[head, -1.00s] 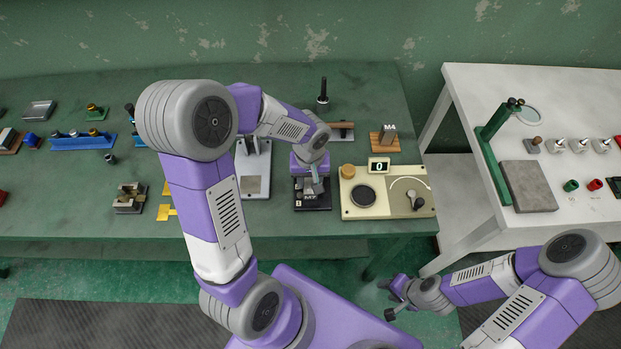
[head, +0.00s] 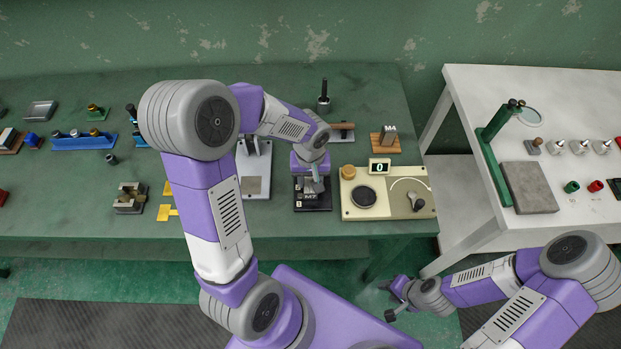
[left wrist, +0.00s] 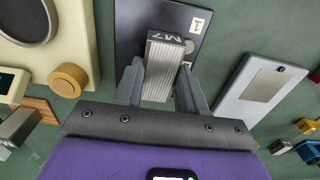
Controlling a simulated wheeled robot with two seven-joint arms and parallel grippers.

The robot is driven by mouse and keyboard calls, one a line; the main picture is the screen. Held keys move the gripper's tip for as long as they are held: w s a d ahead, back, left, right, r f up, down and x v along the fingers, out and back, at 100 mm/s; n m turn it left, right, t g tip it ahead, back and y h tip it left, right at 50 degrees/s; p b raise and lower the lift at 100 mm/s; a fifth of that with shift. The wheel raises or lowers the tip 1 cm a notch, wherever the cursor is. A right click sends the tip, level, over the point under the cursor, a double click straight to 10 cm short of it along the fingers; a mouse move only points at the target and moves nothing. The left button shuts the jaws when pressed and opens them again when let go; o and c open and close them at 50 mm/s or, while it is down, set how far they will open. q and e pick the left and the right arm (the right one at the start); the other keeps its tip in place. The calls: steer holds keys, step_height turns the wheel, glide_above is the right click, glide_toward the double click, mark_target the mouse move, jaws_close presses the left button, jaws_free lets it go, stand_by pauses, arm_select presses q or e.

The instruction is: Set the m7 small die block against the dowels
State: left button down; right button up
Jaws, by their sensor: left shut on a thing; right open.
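The m7 small die block (left wrist: 158,88) is a ribbed metal block with "M7" on its end face, seen in the left wrist view. My left gripper (head: 314,186) is shut on it, one finger on each side. The block is over a black plate (left wrist: 128,28) with a small white label. The plate also shows in the head view (head: 312,204), partly hidden by my gripper. Whether the block touches the plate is unclear. I cannot make out the dowels. My right gripper (head: 393,300) is open and empty, low in front of the bench.
A cream gauge box (head: 388,205) with a dial and knob stands close to the right of the plate. A grey stand (head: 254,170) is at its left. Behind are a wooden block with metal pieces (head: 386,140) and a dark post (head: 323,96).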

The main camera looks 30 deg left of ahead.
mark_target(309, 181)
arm_select(q)
steer(key=shift+a, duration=0.1)
stand_by(0.4)
steer(key=c, duration=0.6)
jaws_free()
steer(key=shift+o, duration=0.2)
step_height(309, 181, up, 8)
steer(key=shift+f+p, duration=0.2)
steer(key=shift+p, duration=0.7)
